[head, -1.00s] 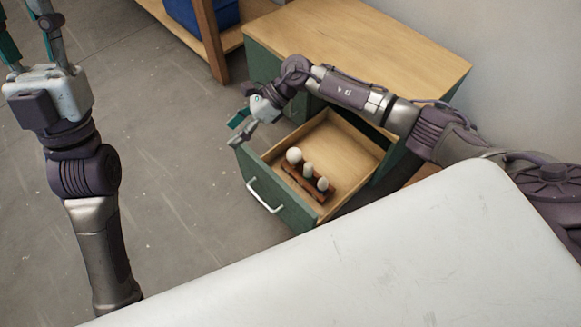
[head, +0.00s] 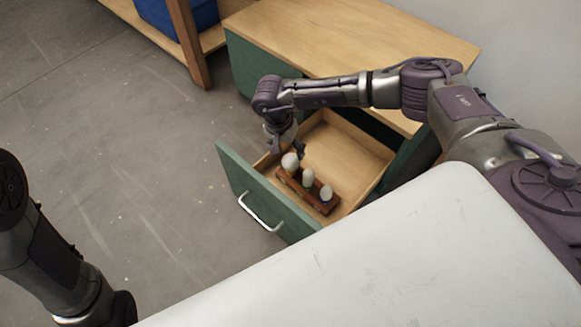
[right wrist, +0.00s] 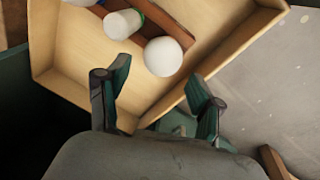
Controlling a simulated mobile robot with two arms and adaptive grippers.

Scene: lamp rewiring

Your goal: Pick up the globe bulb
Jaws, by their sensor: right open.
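The globe bulb (head: 290,161) is a round white bulb at the left end of a brown wooden rack (head: 322,206) in the open drawer. It also shows in the right wrist view (right wrist: 163,57). My right gripper (head: 292,148) points down just behind the globe bulb in the head view, and the arm partly hides it. In the right wrist view its fingers (right wrist: 158,78) are spread, with the globe bulb ahead between their tips, apart from them. My left arm is at the lower left, but its gripper is not in view.
The wooden cabinet top (head: 345,35) is behind. A white table surface (head: 400,260) fills the front.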

